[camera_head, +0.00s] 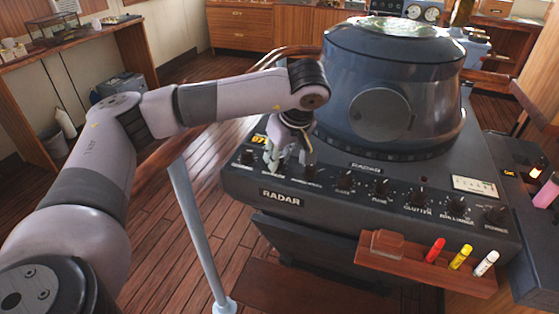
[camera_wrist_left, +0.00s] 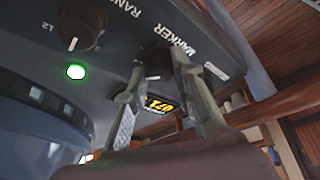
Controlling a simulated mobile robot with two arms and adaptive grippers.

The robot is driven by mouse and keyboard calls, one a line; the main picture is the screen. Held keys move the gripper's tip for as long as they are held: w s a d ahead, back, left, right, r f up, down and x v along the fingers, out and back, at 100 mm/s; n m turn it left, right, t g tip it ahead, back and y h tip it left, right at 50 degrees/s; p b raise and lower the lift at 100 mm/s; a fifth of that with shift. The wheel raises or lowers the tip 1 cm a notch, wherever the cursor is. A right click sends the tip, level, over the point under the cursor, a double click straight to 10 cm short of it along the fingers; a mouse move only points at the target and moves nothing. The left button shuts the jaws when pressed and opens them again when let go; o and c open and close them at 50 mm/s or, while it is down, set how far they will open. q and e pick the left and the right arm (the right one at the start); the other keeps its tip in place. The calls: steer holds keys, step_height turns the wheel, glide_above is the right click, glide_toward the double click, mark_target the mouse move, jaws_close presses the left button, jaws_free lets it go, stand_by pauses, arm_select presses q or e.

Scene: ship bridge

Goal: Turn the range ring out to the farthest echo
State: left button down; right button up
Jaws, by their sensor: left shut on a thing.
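The radar console (camera_head: 345,205) has a row of dark knobs along its sloping front, under a blue housing. Its round screen (camera_head: 390,28) on top shows at a shallow angle; I cannot read rings or echoes. My left gripper (camera_head: 289,160) reaches down at the left end of the row. In the left wrist view my left gripper (camera_wrist_left: 160,85) is shut on a dark knob (camera_wrist_left: 155,57) next to the label MARKER, its fingers on either side. The range knob (camera_wrist_left: 82,22) is beside it. A small display (camera_wrist_left: 160,104) with yellow digits is partly hidden by the fingers. My right gripper is out of view.
A green lamp (camera_wrist_left: 76,71) glows on the panel. A wooden tray (camera_head: 400,262) at the console's front holds red, yellow and white markers. A grey post (camera_head: 198,235) stands left of the console.

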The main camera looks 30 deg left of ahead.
arm_select(q)
steer(key=m+t+b, duration=0.1)
steer(key=m, duration=0.2)
steer(key=m+t+h+b, duration=0.1)
steer(key=m+b, duration=0.1)
steer(key=m, duration=0.1)
steer(key=shift+s+a+f+h, duration=0.1)
steer(key=shift+s+a+h, duration=0.05)
steer(key=shift+h, duration=0.15)
steer(key=shift+a+m+t+h+b, duration=0.15)
steer(key=shift+m+h+b, duration=0.35)
steer(key=shift+m, duration=0.7)
steer(key=shift+d+m+t+h+b, duration=0.15)
steer(key=shift+m+h+b, duration=0.3)
steer(key=shift+m, duration=0.75)
steer(key=c, duration=1.4)
jaws_free()
steer(key=shift+o, duration=0.2)
steer(key=shift+r, duration=0.2)
steer(key=v, duration=1.1)
steer(key=shift+s+r, duration=0.25)
steer(key=shift+r, duration=0.1)
